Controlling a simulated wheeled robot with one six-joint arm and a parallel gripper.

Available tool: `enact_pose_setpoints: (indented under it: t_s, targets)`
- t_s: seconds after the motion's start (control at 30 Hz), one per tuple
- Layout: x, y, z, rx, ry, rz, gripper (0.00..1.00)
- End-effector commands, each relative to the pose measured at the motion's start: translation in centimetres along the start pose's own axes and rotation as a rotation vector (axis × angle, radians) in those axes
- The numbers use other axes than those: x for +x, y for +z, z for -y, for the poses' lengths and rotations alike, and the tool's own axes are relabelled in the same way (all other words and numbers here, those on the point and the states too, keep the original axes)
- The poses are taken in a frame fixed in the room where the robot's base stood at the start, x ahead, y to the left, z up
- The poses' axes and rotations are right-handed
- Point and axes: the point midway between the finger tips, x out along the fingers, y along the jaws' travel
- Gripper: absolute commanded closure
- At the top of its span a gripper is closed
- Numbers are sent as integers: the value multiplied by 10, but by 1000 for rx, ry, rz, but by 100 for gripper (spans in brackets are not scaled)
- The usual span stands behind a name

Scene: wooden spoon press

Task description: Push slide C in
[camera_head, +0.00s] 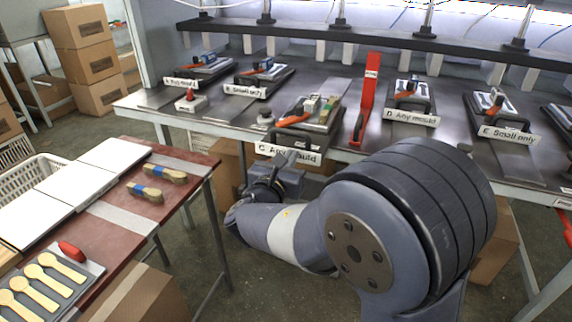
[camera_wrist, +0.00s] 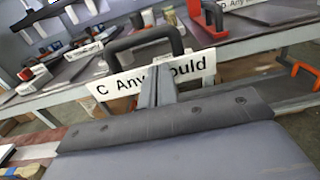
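Slide C (camera_head: 323,122) is a dark plate on the press table, with a white label (camera_head: 287,153) reading "C Any mould" at its front. It stands farther out toward me than slide D (camera_head: 411,117), with its label at the table's front edge. A mould with an orange handle lies on it. In the wrist view the slide's black arched handle (camera_wrist: 124,44) rises above the label. My gripper (camera_wrist: 160,66) is in front of the label and handle, its two grey fingers close together and seemingly empty. Whether the fingertips touch the slide, I cannot tell.
A red upright lever (camera_head: 367,97) stands right of slide C. Slides B (camera_head: 262,82) and E (camera_head: 508,128) lie to either side. A red-brown table (camera_head: 115,215) with wooden spoons and brushes stands at left. Cardboard boxes (camera_head: 232,160) sit under the press table.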

Motion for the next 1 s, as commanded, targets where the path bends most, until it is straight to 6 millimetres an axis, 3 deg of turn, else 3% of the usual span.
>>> enact_pose_setpoints:
  t_s: [0.4,0.6,0.8,1.0]
  targets:
    - [99,0,2,1,-6,2,100]
    - [139,0,1,0,-4,2,100]
    - [164,0,1,1,-3,1,100]
    - [175,0,1,0,-1,0,100]
